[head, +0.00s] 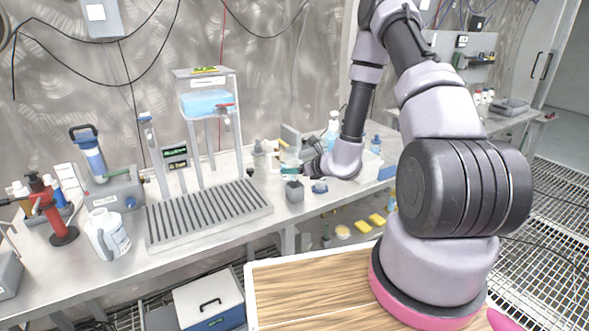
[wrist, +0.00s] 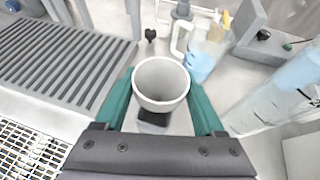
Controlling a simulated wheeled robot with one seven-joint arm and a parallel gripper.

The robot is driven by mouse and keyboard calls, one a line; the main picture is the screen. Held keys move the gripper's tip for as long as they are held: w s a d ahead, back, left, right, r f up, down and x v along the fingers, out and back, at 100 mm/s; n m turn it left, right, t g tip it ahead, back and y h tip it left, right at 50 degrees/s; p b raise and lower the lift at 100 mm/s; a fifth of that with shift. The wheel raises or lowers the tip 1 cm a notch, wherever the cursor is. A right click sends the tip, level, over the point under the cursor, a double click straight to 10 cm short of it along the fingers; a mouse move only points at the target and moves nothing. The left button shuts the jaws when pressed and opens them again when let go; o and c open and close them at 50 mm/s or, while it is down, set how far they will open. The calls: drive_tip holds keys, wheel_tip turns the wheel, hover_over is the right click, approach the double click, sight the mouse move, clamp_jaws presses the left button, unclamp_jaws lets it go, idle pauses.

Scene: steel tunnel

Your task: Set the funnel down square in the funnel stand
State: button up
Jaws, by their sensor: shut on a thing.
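The funnel (wrist: 161,80) shows in the wrist view as a light grey round cup with a wide open rim. My gripper (wrist: 162,95) has teal fingers, one on each side of the funnel, and is shut on it. A dark grey block (wrist: 153,117), which looks like the funnel stand, shows just below the near side of the funnel. The funnel hides part of it. In the head view my gripper (head: 290,171) is low over the bench, above a small grey block (head: 294,191). I cannot tell whether funnel and block touch.
A slatted grey rack (head: 208,213) lies left of my gripper. A white-handled bottle (wrist: 202,60) and a clear bin (wrist: 285,85) stand to the right in the wrist view. A small black knob (wrist: 150,34) is behind the funnel. The bench's front edge is close.

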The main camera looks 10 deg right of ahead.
sight(295, 180)
drive_tip(key=shift+f, duration=0.1)
idle(0.3)
drive_tip(key=shift+f, duration=1.4)
drive_tip(key=shift+f, duration=0.95)
drive_tip(key=shift+s+f, duration=0.1)
